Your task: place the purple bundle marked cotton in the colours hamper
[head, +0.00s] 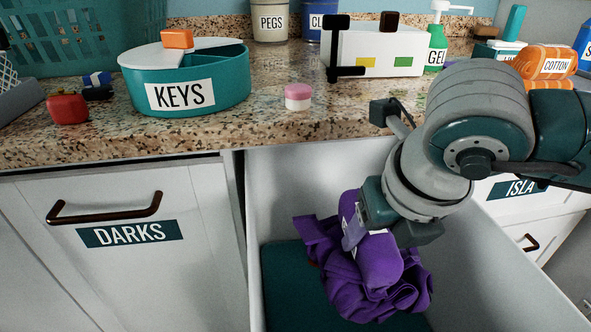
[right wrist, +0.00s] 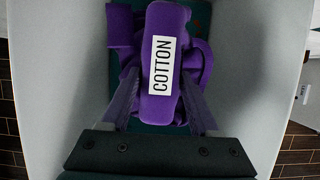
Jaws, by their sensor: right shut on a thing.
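The purple bundle (head: 380,262) is held inside an open, pale, pull-out hamper (head: 480,285). Its white COTTON label (right wrist: 161,66) faces the camera in the right wrist view. My right gripper (head: 362,228) reaches down over the hamper and is shut on the bundle, with one finger on each side of it. More folds of purple cloth (head: 318,238) show around and beneath the roll; I cannot tell whether they are a separate piece. The hamper's own label is not in view. My left gripper is not in view.
Dark teal material (head: 285,285) lies in the hamper's bottom. A closed DARKS front (head: 120,265) is at the left, an ISLA front (head: 510,190) at the right. The granite counter (head: 220,125) behind holds a KEYS tin (head: 185,80), a pink-topped jar (head: 298,96) and orange COTTON bundles (head: 545,62).

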